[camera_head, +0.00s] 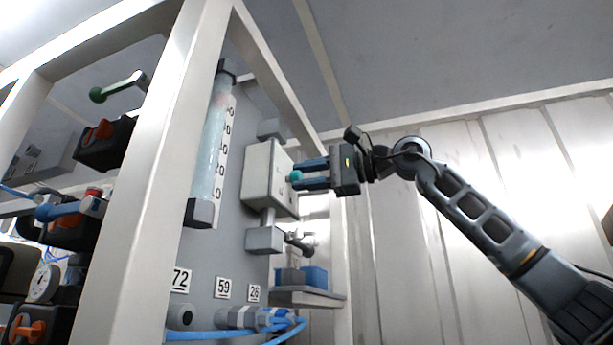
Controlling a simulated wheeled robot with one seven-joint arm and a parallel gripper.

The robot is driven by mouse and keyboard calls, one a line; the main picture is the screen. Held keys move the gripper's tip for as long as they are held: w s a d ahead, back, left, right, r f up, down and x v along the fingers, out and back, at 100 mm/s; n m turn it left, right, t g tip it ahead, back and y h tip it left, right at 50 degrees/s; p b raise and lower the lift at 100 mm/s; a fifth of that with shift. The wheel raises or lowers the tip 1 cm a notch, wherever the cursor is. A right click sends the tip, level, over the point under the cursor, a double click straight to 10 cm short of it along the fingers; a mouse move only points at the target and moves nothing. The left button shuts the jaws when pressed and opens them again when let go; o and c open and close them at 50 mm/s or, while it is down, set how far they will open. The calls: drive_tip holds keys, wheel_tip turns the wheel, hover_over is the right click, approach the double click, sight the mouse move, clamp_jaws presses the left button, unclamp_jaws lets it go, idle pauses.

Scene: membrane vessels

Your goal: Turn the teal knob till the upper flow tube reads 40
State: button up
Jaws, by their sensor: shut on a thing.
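The teal knob (296,176) is on the front of a pale grey box (262,178) mounted on the grey panel. My gripper (303,175) comes in from the right and is shut on the knob, with one finger above and one below it. The fingers hide part of the knob. A clear flow tube (209,150) stands upright to the left of the box, with a number scale (223,148) along its right side. A faint pinkish float (222,100) shows high in the tube, near the topmost mark. The numbers are too small to read surely.
A white frame post (150,180) stands left of the tube. Below are number plates (223,288), blue hoses (225,334) and a small shelf (305,295) with a blue bin (315,276). Valves with coloured handles crowd the left. The room right of the box is free around my arm.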

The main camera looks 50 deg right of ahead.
drive_tip(key=o, duration=1.1)
drive_tip(key=shift+c, duration=0.2)
drive_tip(key=shift+s, duration=0.1)
drive_tip(key=b+v, duration=0.2)
drive_tip(key=v, duration=0.5)
drive_tip(key=shift+s+d, duration=0.15)
drive_tip(key=shift+s, duration=0.15)
